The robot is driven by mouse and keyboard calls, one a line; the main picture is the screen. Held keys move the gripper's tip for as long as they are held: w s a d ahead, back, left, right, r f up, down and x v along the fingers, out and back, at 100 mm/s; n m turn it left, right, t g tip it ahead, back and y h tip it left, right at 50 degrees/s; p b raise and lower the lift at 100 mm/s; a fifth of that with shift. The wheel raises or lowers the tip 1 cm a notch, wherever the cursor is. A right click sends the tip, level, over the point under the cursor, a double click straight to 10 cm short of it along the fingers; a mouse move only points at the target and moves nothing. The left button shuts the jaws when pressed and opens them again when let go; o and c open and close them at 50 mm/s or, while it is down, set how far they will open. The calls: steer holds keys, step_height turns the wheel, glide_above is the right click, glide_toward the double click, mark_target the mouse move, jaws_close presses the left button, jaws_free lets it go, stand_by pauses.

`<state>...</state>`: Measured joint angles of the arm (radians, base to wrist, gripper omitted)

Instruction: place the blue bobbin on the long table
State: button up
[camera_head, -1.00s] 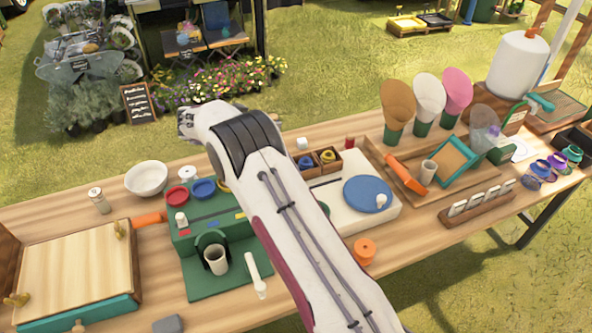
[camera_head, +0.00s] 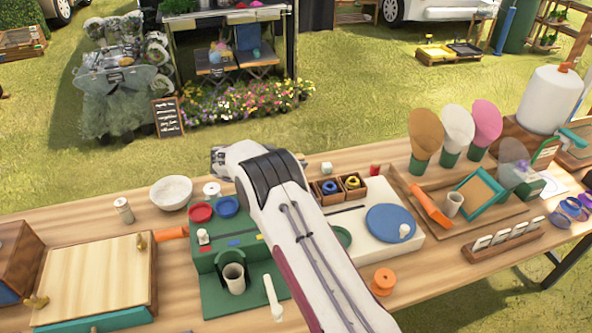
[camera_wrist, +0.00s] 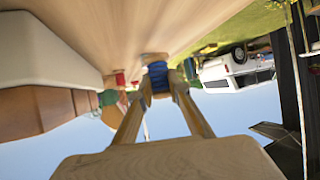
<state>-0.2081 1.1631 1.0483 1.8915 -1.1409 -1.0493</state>
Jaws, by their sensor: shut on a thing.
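In the wrist view, my gripper (camera_wrist: 159,90) is shut on the blue bobbin (camera_wrist: 157,74), with one finger on each side of it. The bobbin's tan end is close to the wooden top of the long table (camera_wrist: 150,25), which appears inverted at the top of this view. I cannot tell whether the bobbin touches the wood. In the head view, the long table (camera_head: 140,215) runs across the picture. My arm reaches over it towards the far edge and hides the gripper and the held bobbin.
A white bowl (camera_head: 171,192), a green station (camera_head: 220,265) and a two-part wooden box (camera_head: 338,199) with blue and yellow items stand near my arm. An orange spool (camera_head: 383,281) stands right of it. A red item (camera_wrist: 120,79) is near the bobbin.

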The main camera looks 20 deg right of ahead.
steer(key=shift+f, duration=1.5)
steer(key=shift+f, duration=0.15)
steer(key=o, duration=1)
steer(key=shift+c, duration=0.2)
steer(key=shift+s+a+r, duration=0.1)
steer(key=shift+a+r, duration=0.3)
steer(key=shift+v, duration=0.9)
step_height(320, 180, up, 7)
